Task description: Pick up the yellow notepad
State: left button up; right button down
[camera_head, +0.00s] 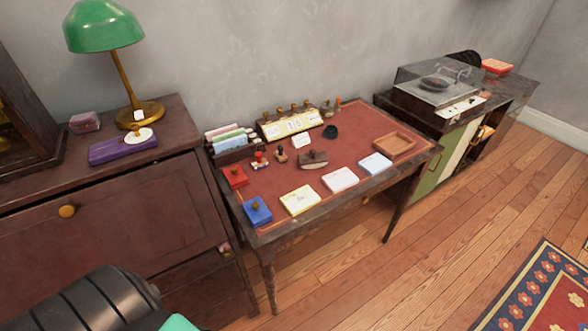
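The yellow notepad (300,200) lies flat near the front edge of the red-topped desk (262,181), left of a white pad. It looks pale yellow with small marks on top. It is fully visible and nothing touches it from above. Neither of my grippers shows in the head view.
A white pad (340,179) and a pale blue pad (376,164) lie to its right. A blue box (257,212) is close on its left. A dark cabinet (110,225) stands left of the desk. Wooden floor (350,270) is clear in front.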

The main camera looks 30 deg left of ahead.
aim_at(296, 202)
jog(key=u, duration=0.85)
